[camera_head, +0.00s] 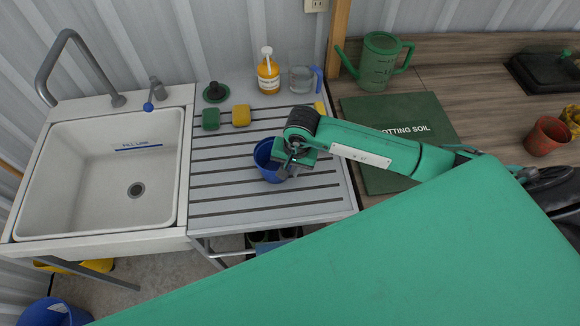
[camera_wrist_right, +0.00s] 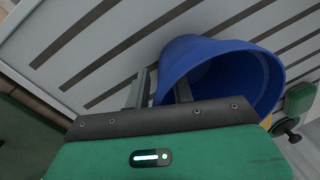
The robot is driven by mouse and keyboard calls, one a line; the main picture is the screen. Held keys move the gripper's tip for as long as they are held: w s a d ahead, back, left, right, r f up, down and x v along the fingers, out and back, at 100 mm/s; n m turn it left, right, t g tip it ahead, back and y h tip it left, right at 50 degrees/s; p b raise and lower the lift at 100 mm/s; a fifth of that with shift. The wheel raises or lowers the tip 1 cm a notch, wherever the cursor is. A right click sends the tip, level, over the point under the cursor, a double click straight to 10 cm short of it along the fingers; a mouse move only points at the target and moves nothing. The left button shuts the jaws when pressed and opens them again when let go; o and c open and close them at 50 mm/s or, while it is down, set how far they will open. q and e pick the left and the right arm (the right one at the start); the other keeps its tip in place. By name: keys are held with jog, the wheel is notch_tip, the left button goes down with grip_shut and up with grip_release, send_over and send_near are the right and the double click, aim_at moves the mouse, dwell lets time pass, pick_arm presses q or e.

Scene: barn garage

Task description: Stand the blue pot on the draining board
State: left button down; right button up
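The blue pot (camera_head: 268,165) is over the ribbed draining board (camera_head: 225,215), near its middle right, with its mouth facing up. I cannot tell whether its base touches the board. My right gripper (camera_head: 288,168) is at the pot's right side and hides part of it. In the right wrist view, the gripper's fingers (camera_wrist_right: 160,90) straddle the wall of the pot (camera_wrist_right: 205,60), one finger inside the mouth and one outside, and look shut on it. My left gripper is not in view.
A white sink (camera_head: 60,185) adjoins the board's left side. The board's front left is clear.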

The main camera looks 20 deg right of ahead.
jog(key=shift+r+b, duration=0.3)
jog(key=shift+r, duration=0.05)
notch_tip(320, 180, up, 11)
jog(key=s+d+b, duration=0.1)
jog(key=b, duration=0.2)
jog(key=shift+d+r+b, duration=0.2)
jog(key=shift+b, duration=0.2)
